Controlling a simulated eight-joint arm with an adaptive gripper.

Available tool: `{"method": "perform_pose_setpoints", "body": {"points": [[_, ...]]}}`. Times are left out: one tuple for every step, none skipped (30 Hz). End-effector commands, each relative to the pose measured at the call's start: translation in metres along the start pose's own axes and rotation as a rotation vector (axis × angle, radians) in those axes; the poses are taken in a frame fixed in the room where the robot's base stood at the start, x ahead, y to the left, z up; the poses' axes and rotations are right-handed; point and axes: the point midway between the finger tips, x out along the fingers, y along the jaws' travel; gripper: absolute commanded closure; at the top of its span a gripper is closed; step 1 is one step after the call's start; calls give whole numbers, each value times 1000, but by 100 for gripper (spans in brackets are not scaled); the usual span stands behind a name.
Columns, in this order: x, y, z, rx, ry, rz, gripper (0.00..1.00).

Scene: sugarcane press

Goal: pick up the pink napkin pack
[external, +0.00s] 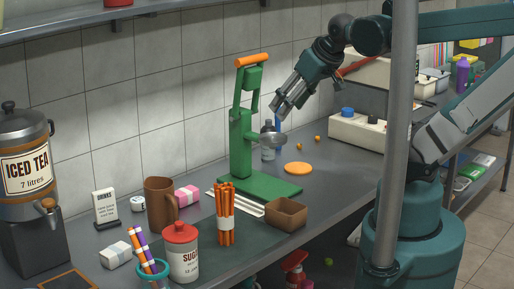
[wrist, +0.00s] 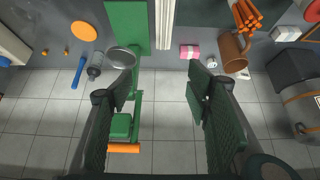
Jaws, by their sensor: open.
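The pink napkin pack (external: 187,195) is a small pink block with a pale band. It lies on the grey counter just right of the brown mug (external: 160,200), left of the green press (external: 245,150). In the wrist view the pack (wrist: 189,52) lies near the top centre, beside the mug (wrist: 233,52). My gripper (external: 281,110) is high above the counter, to the right of the press column in the external view, well apart from the pack. In the wrist view its two fingers (wrist: 163,92) are spread with nothing between them.
White straws (external: 235,203), orange sticks (external: 225,215) and a brown box (external: 286,214) stand in front of the press. A sugar jar (external: 181,255) and a white pack (external: 116,255) are nearer. The tiled wall bounds the counter.

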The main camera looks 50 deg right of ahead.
Motion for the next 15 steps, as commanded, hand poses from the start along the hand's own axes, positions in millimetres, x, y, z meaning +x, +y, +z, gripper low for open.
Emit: {"method": "perform_pose_setpoints", "body": {"points": [[0, 0, 0, 0, 0, 0, 51], [0, 0, 0, 0, 0, 0, 51], [0, 0, 0, 0, 0, 0, 51], [0, 0, 0, 0, 0, 0, 51], [0, 0, 0, 0, 0, 0, 51], [0, 0, 0, 0, 0, 0, 51], [0, 0, 0, 0, 0, 0, 51], [0, 0, 0, 0, 0, 0, 51], [0, 0, 0, 2, -1, 0, 51], [0, 0, -1, 3, -2, 0, 51], [1, 0, -1, 5, -3, 0, 51], [1, -1, -2, 8, -5, 0, 51], [2, -1, -3, 11, -7, 0, 51], [2, -1, -4, 15, -9, 1, 51], [3, -2, -5, 23, -13, 1, 51]]}}
